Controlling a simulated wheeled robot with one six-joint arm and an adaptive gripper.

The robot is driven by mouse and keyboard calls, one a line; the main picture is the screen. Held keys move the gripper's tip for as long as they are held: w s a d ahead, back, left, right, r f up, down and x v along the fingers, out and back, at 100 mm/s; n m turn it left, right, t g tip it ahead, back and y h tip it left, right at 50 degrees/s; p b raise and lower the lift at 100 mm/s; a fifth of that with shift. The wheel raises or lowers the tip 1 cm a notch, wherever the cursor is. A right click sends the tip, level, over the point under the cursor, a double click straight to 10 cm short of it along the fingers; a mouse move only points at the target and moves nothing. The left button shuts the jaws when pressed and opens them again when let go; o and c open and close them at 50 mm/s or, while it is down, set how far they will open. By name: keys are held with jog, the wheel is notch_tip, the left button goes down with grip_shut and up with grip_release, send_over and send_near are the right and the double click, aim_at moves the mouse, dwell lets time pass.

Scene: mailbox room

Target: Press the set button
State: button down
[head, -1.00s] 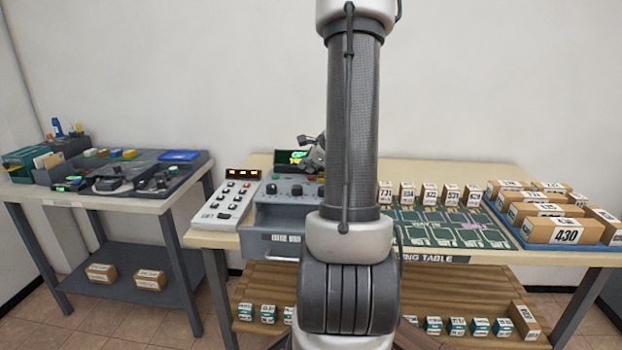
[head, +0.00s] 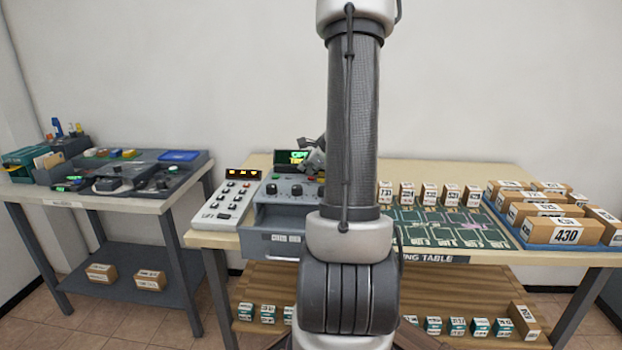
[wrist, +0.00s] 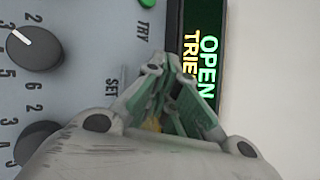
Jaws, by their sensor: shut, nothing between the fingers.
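The grey control box (head: 285,215) stands on the table left of my arm, with dark knobs and a lit display (head: 291,157). In the wrist view, the display (wrist: 197,65) shows green "OPEN" and yellow text starting "TRIE". The printed SET label (wrist: 112,82) is beside my gripper (wrist: 173,75), whose fingers are shut and empty above the panel near the display. A small yellow patch (wrist: 153,125) shows between the finger links; I cannot tell whether it is the set button. The green TRY button (wrist: 147,3) is at the top edge. My gripper (head: 312,155) is partly hidden by my arm in the head view.
Two dial knobs (wrist: 35,48) (wrist: 40,142) are left of my gripper. Numbered parcels (head: 565,232) and a green sorting mat (head: 420,230) lie to the right. A side table (head: 110,200) is at the left.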

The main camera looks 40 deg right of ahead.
aim_at(308, 178)
jog(key=shift+f, duration=0.5)
dwell(0.7)
jog(key=shift+r, duration=0.9)
jog(key=shift+r, duration=0.1)
jog(key=shift+r, duration=2.4)
